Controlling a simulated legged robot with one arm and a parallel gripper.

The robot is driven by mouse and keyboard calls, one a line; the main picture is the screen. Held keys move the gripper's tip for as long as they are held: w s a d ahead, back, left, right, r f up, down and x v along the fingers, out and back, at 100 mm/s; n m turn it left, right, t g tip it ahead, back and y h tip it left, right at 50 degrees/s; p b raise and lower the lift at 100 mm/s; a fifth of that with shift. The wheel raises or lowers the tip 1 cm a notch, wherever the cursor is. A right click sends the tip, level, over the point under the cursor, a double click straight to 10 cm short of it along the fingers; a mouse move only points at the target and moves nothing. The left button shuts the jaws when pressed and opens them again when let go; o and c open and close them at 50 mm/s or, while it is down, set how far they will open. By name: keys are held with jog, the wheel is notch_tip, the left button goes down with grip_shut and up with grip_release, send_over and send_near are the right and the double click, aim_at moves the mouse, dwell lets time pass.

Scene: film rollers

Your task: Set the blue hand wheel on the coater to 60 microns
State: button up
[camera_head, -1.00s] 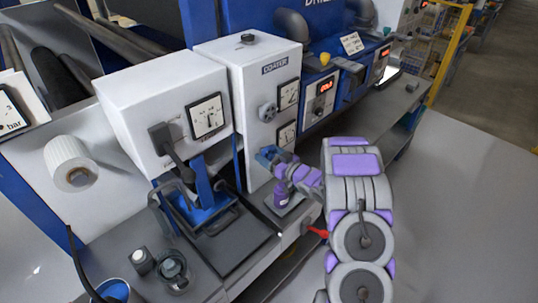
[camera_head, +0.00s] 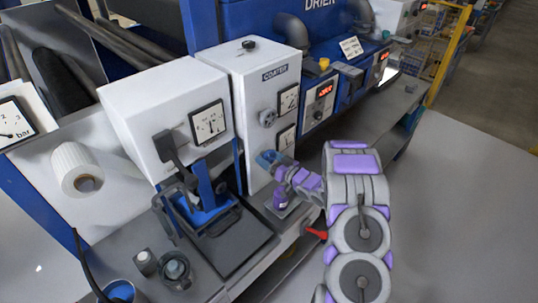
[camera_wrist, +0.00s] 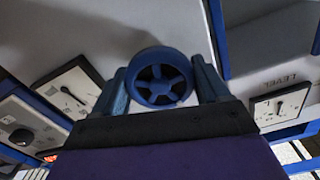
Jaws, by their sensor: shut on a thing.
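The blue hand wheel (camera_wrist: 160,77) shows in the wrist view as a spoked ring. My gripper (camera_wrist: 161,90) has one finger on each side of the wheel's rim and is shut on it. In the head view my gripper (camera_head: 270,160) is at the lower front of the coater and mostly covers the wheel. The lower coater dial (camera_head: 286,137) is just above my gripper; its reading is too small to tell.
A dial panel marked LEVEL (camera_wrist: 280,104) is at the right in the wrist view. A press-like unit with a blue stand (camera_head: 205,200) is left of the coater. The blue drier (camera_head: 335,75) stands to the right. A red lever (camera_head: 317,233) sticks out below the bench edge.

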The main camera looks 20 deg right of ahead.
jog(key=m+p, duration=0.1)
jog(key=r+p, duration=0.1)
jog(key=shift+w+d+r+m+p, duration=0.1)
jog(key=shift+d+m+p, duration=0.1)
jog(key=shift+m+p, duration=0.15)
jog(key=m+p, duration=0.3)
jog(key=shift+d+f+m+p, duration=0.15)
jog(key=shift+m+p, duration=0.6)
jog(key=shift+m, duration=0.55)
jog(key=shift+a+f+m+p, duration=0.1)
jog(key=shift+m+p, duration=0.65)
jog(key=shift+m, duration=0.5)
jog(key=o, duration=0.7)
jog(key=shift+c, duration=0.2)
jog(key=o, duration=0.4)
jog(key=shift+d+f, duration=0.2)
jog(key=shift+f, duration=0.05)
jog(key=shift+a+f, duration=0.1)
